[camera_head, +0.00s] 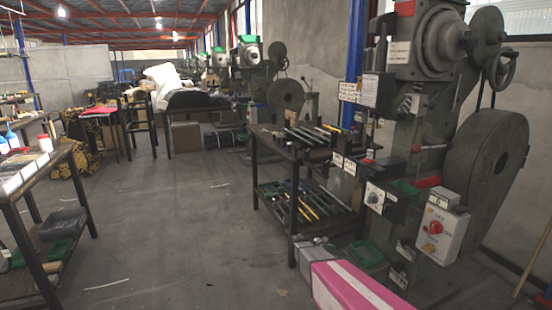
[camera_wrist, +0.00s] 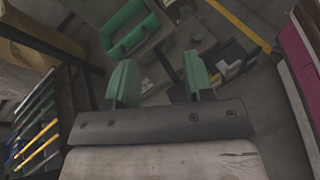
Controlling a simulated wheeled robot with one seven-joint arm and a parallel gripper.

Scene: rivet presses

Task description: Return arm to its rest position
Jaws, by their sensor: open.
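My gripper (camera_wrist: 160,84) shows in the wrist view, with two green fingers set apart and nothing between them. It points down toward the floor area beside a press, over a green bin (camera_wrist: 132,28) and dark parts of the machine. My arm and gripper do not show in the head view.
A rivet press (camera_head: 420,110) with a control box (camera_head: 437,228) stands at right. Beside it is a dark table (camera_head: 285,150) with tools on two levels. A pink box (camera_head: 350,287) lies in front. A workbench (camera_head: 60,160) stands at left. The middle floor (camera_head: 170,220) is mostly clear.

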